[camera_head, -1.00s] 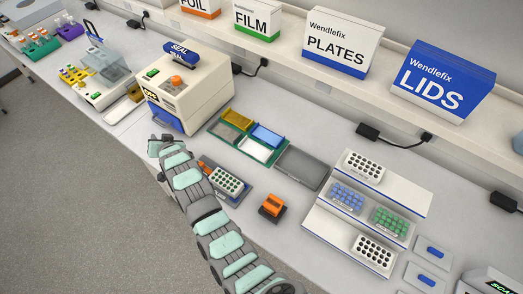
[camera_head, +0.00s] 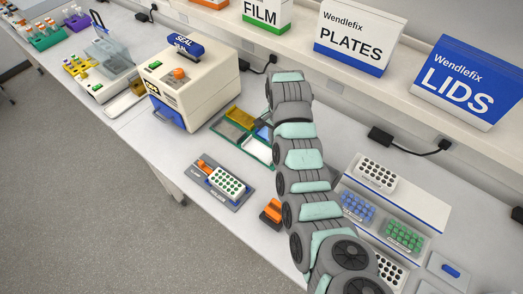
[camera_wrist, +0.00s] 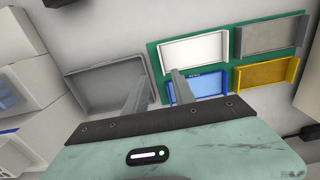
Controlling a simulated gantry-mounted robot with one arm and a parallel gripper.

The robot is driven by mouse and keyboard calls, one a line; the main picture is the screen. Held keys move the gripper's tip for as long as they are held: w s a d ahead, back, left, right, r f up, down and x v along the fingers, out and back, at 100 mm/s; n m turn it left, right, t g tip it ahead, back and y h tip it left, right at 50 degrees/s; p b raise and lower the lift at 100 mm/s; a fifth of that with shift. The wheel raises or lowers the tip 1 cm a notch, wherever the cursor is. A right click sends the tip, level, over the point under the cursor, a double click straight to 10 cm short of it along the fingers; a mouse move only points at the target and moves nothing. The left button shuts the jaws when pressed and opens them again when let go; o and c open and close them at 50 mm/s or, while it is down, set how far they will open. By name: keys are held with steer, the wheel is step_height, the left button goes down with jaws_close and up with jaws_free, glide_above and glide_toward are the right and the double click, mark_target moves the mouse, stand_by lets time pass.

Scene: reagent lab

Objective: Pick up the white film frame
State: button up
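The white film frame (camera_wrist: 195,50) lies on a green mat (camera_wrist: 158,75) in the wrist view. In the head view the white frame (camera_head: 258,150) is partly visible beside my arm. Blue (camera_wrist: 198,84), yellow (camera_wrist: 266,73) and grey (camera_wrist: 271,37) frames share the mat. My gripper (camera_wrist: 157,72) is open and empty above the bench. Its right finger overlaps the blue frame's left edge in the picture, and the white frame lies beyond the fingertips, up and to the right. My arm hides most of the gripper in the head view.
An empty grey tray (camera_wrist: 98,88) lies left of the mat in the wrist view. The sealer (camera_head: 190,85) stands left of the frames. A plate holder with a white plate (camera_head: 227,183) is in front, with an orange tool (camera_head: 271,213) beside it. The shelf with boxes is behind.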

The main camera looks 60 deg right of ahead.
mark_target(260, 150)
steer(key=shift+w+a+f+p, duration=0.1)
steer(key=shift+f+p, duration=0.1)
steer(key=shift+f, duration=1.8)
steer(key=shift+w+a+f+p, duration=0.1)
steer(key=shift+f+p, duration=0.05)
steer(key=shift+f, duration=1.8)
steer(key=shift+d, duration=0.1)
jaws_close()
